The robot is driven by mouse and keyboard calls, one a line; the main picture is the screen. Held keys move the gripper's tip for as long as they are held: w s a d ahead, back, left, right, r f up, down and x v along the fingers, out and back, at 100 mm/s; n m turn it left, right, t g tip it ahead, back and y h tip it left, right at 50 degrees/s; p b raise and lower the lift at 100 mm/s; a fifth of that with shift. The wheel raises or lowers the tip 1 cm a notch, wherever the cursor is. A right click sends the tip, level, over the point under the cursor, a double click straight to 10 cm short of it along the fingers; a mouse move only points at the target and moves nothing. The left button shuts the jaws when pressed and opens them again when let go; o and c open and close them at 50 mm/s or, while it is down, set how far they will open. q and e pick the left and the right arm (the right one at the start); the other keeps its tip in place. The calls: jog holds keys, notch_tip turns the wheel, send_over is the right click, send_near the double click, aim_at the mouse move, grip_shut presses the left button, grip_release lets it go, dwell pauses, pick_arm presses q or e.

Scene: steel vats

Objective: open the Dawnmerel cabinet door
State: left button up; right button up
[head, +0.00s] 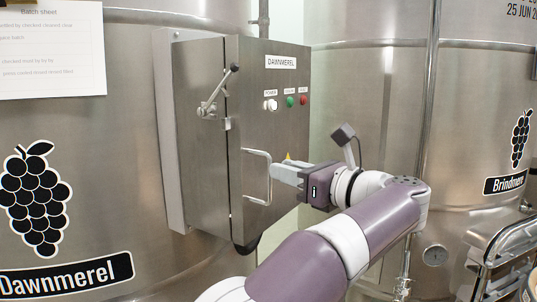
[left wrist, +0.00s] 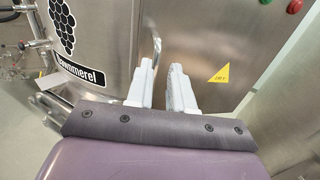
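The Dawnmerel cabinet (head: 200,150) is a steel box mounted on the left vat. Its front door (head: 285,135) carries a DAWNMEREL label and looks shut. A vertical bar handle (head: 258,152) stands out near the door's left edge. A lever latch (head: 218,92) with a dark knob sits at the upper left seam, slanting up to the right. My left gripper (head: 273,172) is at the handle's lower right part. In the left wrist view my left gripper (left wrist: 162,66) has its fingers apart, with the handle (left wrist: 156,42) at the left fingertip; whether it lies between them is unclear. My right gripper is out of view.
A white power switch (head: 271,105), green button (head: 290,101) and red button (head: 304,100) are on the door. A yellow warning sticker (left wrist: 219,74) is beside my gripper. The Brindmerel-side vat (head: 480,100) and a metal rail (head: 500,245) stand at the right.

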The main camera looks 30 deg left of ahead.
aim_at(270, 161)
pick_arm(q)
jog(key=a+p, duration=0.1)
jog(key=a+r, duration=0.1)
jog(key=a, duration=0.1)
jog(key=shift+r+p, duration=0.15)
jog(key=shift+p, duration=0.25)
jog(key=a, duration=0.2)
jog(key=w+a+f, duration=0.1)
jog(key=shift+a+f, duration=0.1)
jog(key=shift+a, duration=0.2)
jog(key=shift+d, duration=0.5)
jog(key=shift+a, duration=0.1)
grip_shut()
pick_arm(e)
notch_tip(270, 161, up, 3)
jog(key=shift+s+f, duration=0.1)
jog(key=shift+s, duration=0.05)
pick_arm(q)
jog(key=shift+g, duration=0.3)
